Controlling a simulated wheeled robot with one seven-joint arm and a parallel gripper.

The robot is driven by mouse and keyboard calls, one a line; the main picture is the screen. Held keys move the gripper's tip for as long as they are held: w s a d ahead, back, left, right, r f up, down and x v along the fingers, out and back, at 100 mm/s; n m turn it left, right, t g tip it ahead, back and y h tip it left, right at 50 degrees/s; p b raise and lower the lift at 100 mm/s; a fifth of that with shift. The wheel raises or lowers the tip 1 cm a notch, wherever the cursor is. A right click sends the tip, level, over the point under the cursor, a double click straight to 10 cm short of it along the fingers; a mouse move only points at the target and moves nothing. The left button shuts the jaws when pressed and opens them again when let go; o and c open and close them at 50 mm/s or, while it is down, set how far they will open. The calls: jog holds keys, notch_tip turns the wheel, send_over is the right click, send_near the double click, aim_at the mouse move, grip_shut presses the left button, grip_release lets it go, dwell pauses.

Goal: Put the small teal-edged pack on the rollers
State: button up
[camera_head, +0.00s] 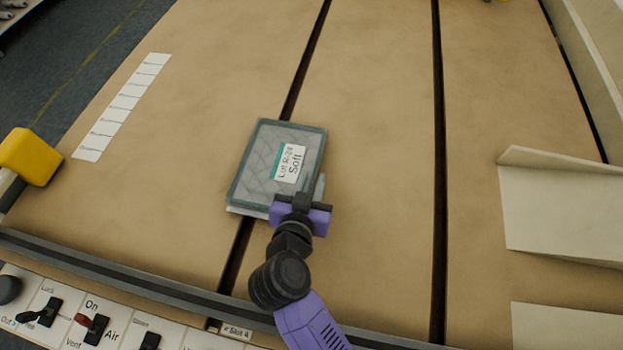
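The small teal-edged pack (256,168) is a flat grey quilted slab with a teal rim and a white label reading "Soft". It is in the middle of the head view, over a dark slot in the brown table. My gripper (302,200) is at the pack's near right corner and overlaps its edge in the picture. Its fingers are mostly hidden, so I cannot tell whether they grip the pack or whether the pack is lifted. No rollers show in this view.
The brown table (385,130) has dark slots running away from me and is mostly clear. A strip of white labels (122,107) lies left. A yellow-headed object (30,156) is at the left edge. Cream folded sheets (560,208) lie right. A switch panel (60,312) runs along the front.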

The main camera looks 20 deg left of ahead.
jog(key=shift+o, duration=0.2)
jog(key=shift+r, duration=0.1)
jog(key=a+v, duration=0.1)
jog(key=v, duration=1.1)
jog(key=d+r+m+t+h, duration=0.2)
jog(key=d, duration=0.7)
jog(key=d+r+m+t+h, duration=0.2)
jog(key=d+r, duration=0.1)
jog(key=d, duration=0.5)
jog(key=s+d+r+n+t+y, duration=0.2)
jog(key=s+d+r, duration=0.4)
jog(key=s+d, duration=0.3)
jog(key=shift+s+d+t+p, duration=0.2)
jog(key=shift+d+t+p, duration=0.15)
jog(key=shift+d, duration=0.6)
jog(key=s+f+g, duration=0.1)
jog(key=s+f, duration=0.1)
jog(key=s, duration=0.1)
jog(key=s+d+f+n+g, duration=0.1)
jog(key=s+g, duration=0.1)
jog(key=s, duration=0.1)
jog(key=s+d+f+g+y, duration=0.1)
jog(key=s+f+g, duration=0.1)
jog(key=s, duration=0.2)
jog(key=shift+d+f+g, duration=0.1)
jog(key=shift+f+g, duration=0.15)
jog(key=shift+f, duration=0.1)
jog(key=shift+c, duration=1.1)
jog(key=shift+w, duration=0.15)
